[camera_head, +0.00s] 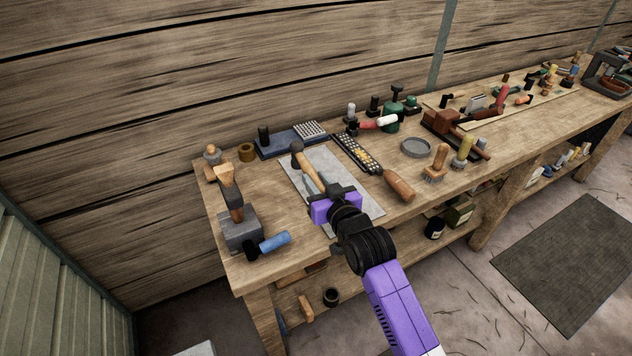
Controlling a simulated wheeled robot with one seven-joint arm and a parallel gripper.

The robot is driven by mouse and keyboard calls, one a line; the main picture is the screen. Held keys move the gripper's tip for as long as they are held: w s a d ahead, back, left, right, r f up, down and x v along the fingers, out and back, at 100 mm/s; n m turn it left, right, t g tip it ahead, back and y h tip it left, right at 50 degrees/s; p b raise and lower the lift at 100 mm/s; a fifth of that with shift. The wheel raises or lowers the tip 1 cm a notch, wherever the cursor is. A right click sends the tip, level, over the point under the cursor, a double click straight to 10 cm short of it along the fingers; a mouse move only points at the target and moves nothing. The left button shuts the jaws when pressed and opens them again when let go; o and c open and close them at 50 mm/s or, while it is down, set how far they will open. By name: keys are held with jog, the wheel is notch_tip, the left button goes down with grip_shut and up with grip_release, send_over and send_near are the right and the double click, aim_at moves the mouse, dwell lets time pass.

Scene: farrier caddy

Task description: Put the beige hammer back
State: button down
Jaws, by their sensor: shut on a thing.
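The beige hammer (309,170) has a tan handle and a small dark head at its far end. It lies or hovers over the grey mat (356,207), its handle running back to my gripper (333,193). My gripper is shut on the near end of this handle; its black and purple body hides the grip itself. I cannot tell whether the hammer touches the mat. A grey block (241,232) at the left front holds an upright tool (230,190) with a tan top and a dark lower part.
A blue-handled tool (273,241) lies by the block. A dark blue tray (280,147), a black strip of small pieces (357,154) and a wooden-handled tool (399,186) surround the mat. A grey dish (416,148) and several tools crowd the right.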

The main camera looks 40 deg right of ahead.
jog(key=shift+r, duration=0.1)
jog(key=shift+f+b, duration=2.2)
jog(key=shift+f, duration=0.85)
jog(key=shift+f+b, duration=0.35)
jog(key=shift+f, duration=0.15)
jog(key=c, duration=1)
grip_release()
jog(key=shift+c, duration=0.2)
jog(key=shift+s+f, duration=0.1)
jog(key=shift+f, duration=0.05)
jog(key=v, duration=0.7)
jog(key=shift+b, duration=0.3)
jog(key=shift+s+a, duration=0.15)
jog(key=shift+s, duration=0.2)
